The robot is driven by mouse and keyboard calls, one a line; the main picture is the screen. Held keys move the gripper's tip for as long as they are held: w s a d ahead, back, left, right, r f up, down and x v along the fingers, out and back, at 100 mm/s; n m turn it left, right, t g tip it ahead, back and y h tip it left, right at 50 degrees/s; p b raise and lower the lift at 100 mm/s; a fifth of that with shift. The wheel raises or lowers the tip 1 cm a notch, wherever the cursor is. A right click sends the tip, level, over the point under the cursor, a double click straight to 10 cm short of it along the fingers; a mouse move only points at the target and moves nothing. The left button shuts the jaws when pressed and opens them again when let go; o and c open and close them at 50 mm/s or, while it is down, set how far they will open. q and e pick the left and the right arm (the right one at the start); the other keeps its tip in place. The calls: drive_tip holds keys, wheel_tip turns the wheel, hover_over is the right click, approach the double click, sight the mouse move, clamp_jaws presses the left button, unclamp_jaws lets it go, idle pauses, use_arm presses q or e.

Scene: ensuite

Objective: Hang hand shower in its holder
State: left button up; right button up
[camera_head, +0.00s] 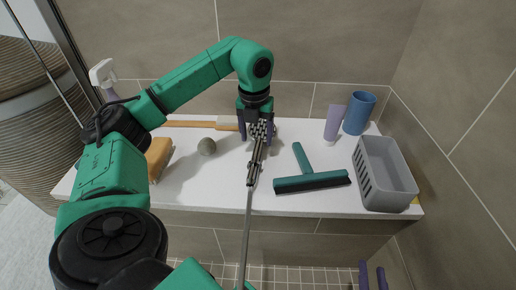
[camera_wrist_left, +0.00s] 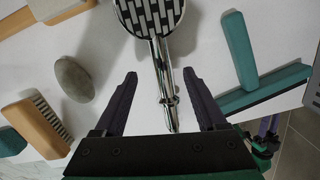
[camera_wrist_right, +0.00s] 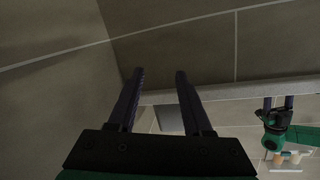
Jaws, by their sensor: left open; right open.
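The hand shower (camera_head: 255,160) lies on the white ledge, with a patterned round head and chrome handle; its hose (camera_head: 246,230) hangs over the front edge. I cannot make out the holder in any view.
A stone (camera_head: 207,147), wooden brush (camera_head: 158,157) and spray bottle (camera_head: 104,78) are left. The tiled wall (camera_head: 300,50) rises behind.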

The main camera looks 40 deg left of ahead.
sight(258, 148)
use_arm(q)
drive_tip(key=shift+f+b, duration=0.45)
drive_tip(key=shift+f, duration=0.25)
drive_tip(key=shift+d+f+b, duration=0.1)
drive_tip(key=shift+f+b, duration=0.3)
drive_tip(key=shift+f, duration=0.2)
use_arm(e)
drive_tip(key=w+d+r+t+y, duration=0.1)
drive_tip(key=w+r+t, duration=0.2)
drive_tip(key=r, duration=0.6)
drive_tip(key=w+d+r+t, duration=0.1)
drive_tip(key=w+r+t, duration=0.25)
drive_tip(key=r, duration=0.45)
use_arm(q)
drive_tip(key=shift+w+f+b, duration=0.2)
drive_tip(key=shift+f+b, duration=0.55)
drive_tip(key=shift+f, duration=0.5)
clamp_jaws()
use_arm(e)
wheel_tip(258, 148, up, 15)
drive_tip(key=s+d+n+t+y, duration=0.1)
drive_tip(key=s+n+t+y, duration=0.1)
drive_tip(key=t, duration=0.2)
drive_tip(key=shift+d+r+n+y, duration=0.2)
drive_tip(key=shift+d+n+y, duration=0.1)
use_arm(q)
drive_tip(key=shift+r, duration=0.1)
